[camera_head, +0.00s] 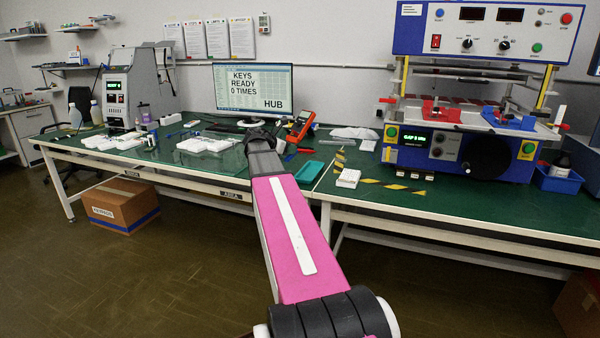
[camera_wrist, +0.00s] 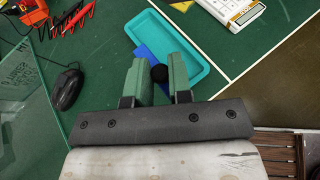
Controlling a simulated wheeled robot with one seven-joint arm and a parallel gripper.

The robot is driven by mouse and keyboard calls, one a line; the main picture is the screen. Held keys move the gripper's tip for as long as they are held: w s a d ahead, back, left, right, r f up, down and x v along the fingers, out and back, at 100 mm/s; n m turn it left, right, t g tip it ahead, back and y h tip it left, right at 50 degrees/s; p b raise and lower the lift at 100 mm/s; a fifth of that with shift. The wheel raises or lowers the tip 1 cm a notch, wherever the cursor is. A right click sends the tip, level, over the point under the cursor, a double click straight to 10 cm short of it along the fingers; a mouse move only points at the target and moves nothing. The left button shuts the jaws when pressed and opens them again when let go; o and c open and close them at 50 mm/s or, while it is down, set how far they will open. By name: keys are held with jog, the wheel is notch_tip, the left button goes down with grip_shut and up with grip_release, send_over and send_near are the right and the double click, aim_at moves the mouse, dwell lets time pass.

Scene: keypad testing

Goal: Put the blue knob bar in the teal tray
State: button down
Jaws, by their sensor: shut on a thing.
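The blue knob bar (camera_wrist: 147,57) shows in the wrist view as a blue strip behind and between my fingers, with a round black knob (camera_wrist: 159,73). My gripper (camera_wrist: 158,76) is shut on the knob, one green finger on each side. The teal tray (camera_wrist: 196,70) lies just beyond the fingertips, and the bar overlaps its near left part in the picture. I cannot tell whether the bar touches the tray floor or hangs above it. In the head view the teal tray (camera_head: 309,172) sits right of my pink arm; the fingers are hidden there.
A black mouse (camera_wrist: 63,102) lies left of my gripper. An orange meter (camera_head: 299,127) and red leads (camera_wrist: 72,20) are behind it. A white keypad (camera_wrist: 232,10) is beyond the tray, near the striped tape (camera_head: 400,187).

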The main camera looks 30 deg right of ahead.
send_over(308, 174)
notch_tip(308, 174, down, 7)
jog(key=shift+w+r, duration=0.1)
jog(key=shift+r, duration=0.1)
jog(key=shift+d+f, duration=0.15)
jog(key=shift+f, duration=1.85)
jog(key=shift+f, duration=0.4)
jog(key=c, duration=1)
grip_release()
jog(key=shift+f, duration=0.15)
jog(key=shift+c, duration=0.2)
jog(key=shift+a+r, duration=0.25)
jog(key=shift+r, duration=0.2)
jog(key=v, duration=1.1)
jog(key=shift+a+r, duration=0.25)
